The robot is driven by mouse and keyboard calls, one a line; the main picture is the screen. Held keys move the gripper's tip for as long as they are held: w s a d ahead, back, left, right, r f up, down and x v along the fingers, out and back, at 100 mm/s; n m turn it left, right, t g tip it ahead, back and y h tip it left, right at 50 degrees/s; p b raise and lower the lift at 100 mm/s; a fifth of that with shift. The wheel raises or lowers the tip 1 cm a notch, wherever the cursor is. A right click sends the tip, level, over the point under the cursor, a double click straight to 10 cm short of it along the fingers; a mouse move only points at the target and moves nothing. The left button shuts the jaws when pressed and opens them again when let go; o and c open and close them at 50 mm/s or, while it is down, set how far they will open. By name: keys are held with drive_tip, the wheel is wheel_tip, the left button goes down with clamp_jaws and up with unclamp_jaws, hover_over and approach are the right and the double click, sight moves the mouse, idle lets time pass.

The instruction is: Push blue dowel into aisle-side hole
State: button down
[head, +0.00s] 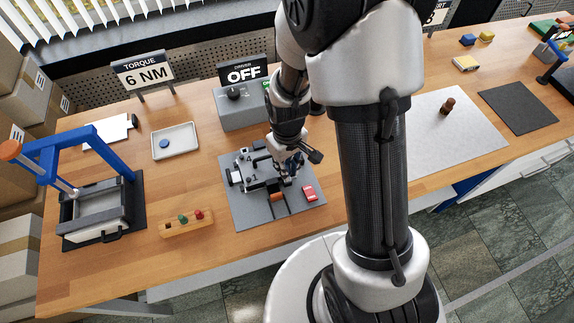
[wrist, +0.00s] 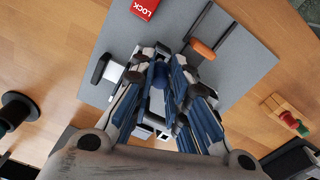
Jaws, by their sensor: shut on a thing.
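My gripper (head: 287,170) is over the fixture on the grey plate (head: 240,216), pointing down. In the wrist view my gripper (wrist: 172,65) has its blue-padded fingers close together around a small dark blue rounded piece (wrist: 157,77), which looks like the blue dowel. The fingers hide most of it, and I cannot tell whether it sits in a hole. The fixture (head: 251,176) has black and white parts and an orange-handled lever (head: 277,197) at its front. The lever also shows in the wrist view (wrist: 203,49). The holes are hidden under the gripper.
A red LOCK block (head: 309,193) lies on the plate's right. A wooden rack (head: 178,230) with small coloured pegs is front left. A blue-framed press (head: 88,150) stands far left. A white tray (head: 190,134) holds a blue disc. The grey OFF driver box (head: 240,112) is behind.

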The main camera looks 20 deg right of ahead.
drive_tip(key=shift+f+b, duration=0.85)
drive_tip(key=shift+f, duration=0.3)
drive_tip(key=c, duration=1.5)
unclamp_jaws()
drive_tip(key=shift+o, duration=0.2)
wheel_tip(320, 180, up, 12)
drive_tip(key=shift+r, duration=0.1)
